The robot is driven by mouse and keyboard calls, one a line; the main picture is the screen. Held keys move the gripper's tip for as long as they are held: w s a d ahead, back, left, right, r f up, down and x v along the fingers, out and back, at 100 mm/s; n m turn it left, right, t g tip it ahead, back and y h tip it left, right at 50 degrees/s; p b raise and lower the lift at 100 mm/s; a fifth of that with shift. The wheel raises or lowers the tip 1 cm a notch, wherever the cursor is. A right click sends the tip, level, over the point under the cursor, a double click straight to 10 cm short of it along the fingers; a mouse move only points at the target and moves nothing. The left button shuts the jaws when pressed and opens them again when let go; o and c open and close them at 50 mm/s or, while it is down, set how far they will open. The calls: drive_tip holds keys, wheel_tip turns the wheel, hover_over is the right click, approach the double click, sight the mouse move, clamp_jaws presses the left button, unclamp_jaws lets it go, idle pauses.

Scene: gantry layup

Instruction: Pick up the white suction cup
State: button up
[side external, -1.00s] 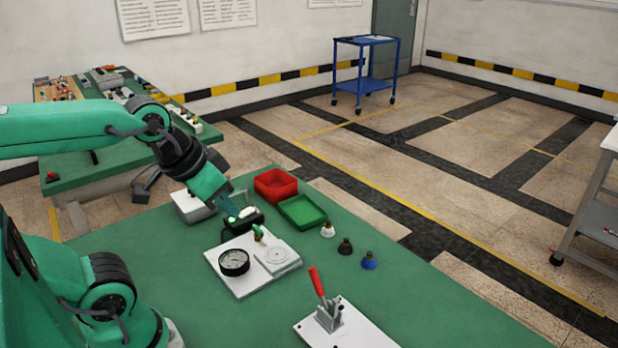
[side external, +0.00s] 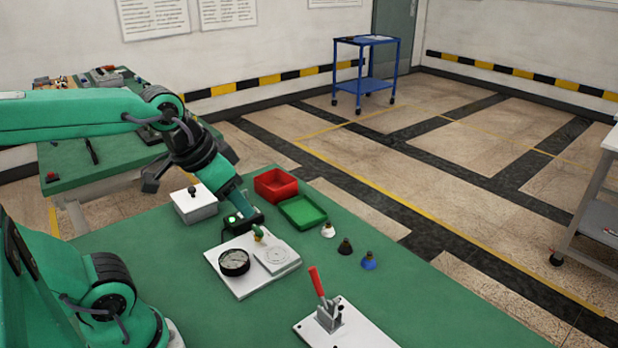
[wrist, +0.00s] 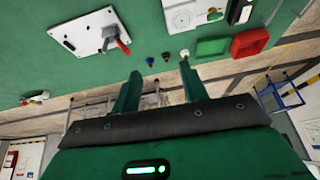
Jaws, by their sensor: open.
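The white suction cup (side external: 328,231) stands on the green table, right of the green tray. In the wrist view the white suction cup (wrist: 184,53) shows just past the tip of the right finger. My gripper (side external: 244,210) is left of the cup and apart from it, near a small dark box behind the gauge plate. In the wrist view my gripper (wrist: 160,70) has its two fingers spread with nothing between them. In the side view its fingertips are hard to make out.
A black cup (side external: 346,246) and a blue cup (side external: 368,261) stand in a row with the white one. A green tray (side external: 302,212), red bin (side external: 276,185), gauge plate (side external: 243,282) and red-handled clamp (side external: 328,315) are nearby. The table's edge runs behind the cups.

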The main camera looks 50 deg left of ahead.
drive_tip(key=w+a+m+g, duration=0.1)
drive_tip(key=w+g, duration=0.1)
drive_tip(key=w, duration=0.7)
drive_tip(key=m+g, duration=0.3)
hover_over(328, 222)
wheel_tip(328, 222, down, 17)
drive_tip(key=shift+s+a+r, duration=0.1)
drive_tip(key=shift+r, duration=0.1)
drive_tip(key=shift+w+a+f, duration=0.15)
drive_tip(key=shift+w+f, duration=0.05)
drive_tip(key=shift+f, duration=1.5)
drive_tip(key=shift+f, duration=0.1)
drive_tip(key=shift+d+f, duration=0.15)
drive_tip(key=shift+f, duration=1.1)
drive_tip(key=shift+d+f, duration=0.1)
drive_tip(key=shift+f, duration=1.15)
